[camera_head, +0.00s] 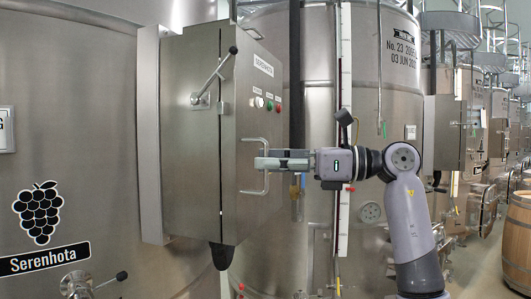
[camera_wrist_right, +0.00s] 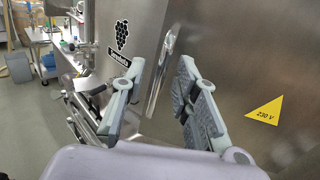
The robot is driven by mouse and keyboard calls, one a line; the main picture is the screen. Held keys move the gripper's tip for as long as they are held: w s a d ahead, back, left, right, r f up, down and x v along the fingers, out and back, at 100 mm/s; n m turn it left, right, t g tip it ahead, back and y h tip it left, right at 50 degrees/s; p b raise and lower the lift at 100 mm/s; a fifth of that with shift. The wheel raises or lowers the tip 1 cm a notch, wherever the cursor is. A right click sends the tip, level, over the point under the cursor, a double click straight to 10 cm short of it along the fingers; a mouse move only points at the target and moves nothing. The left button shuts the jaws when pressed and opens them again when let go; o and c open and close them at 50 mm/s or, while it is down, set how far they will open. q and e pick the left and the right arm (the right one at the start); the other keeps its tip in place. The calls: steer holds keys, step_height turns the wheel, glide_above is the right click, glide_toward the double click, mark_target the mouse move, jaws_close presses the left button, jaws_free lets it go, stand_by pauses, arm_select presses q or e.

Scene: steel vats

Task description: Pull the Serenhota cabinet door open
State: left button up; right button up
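The Serenhota cabinet (camera_head: 185,140) is a steel box on a large vat. Its door (camera_head: 248,215) bears a "SERENHOTA" label, small coloured buttons and a vertical bar handle (camera_head: 266,182). The door looks closed. My right gripper (camera_head: 266,162) is level with the handle's middle, its fingers reaching it from the right. In the right wrist view the gripper (camera_wrist_right: 160,97) has its fingers spread, with the handle (camera_wrist_right: 163,65) seen between them and a gap on each side. Whether a finger touches the handle cannot be told. My left gripper is not in view.
A lever (camera_head: 214,80) sticks out from the cabinet's left face. The vat (camera_head: 65,120) behind carries a grape sign. A yellow 230 V triangle (camera_wrist_right: 264,112) is right of the handle in the wrist view. More vats and a wooden barrel (camera_head: 518,235) stand at the right.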

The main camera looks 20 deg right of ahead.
steer(key=shift+w+a, duration=0.25)
steer(key=shift+a, duration=0.3)
steer(key=shift+c, duration=0.5)
jaws_close()
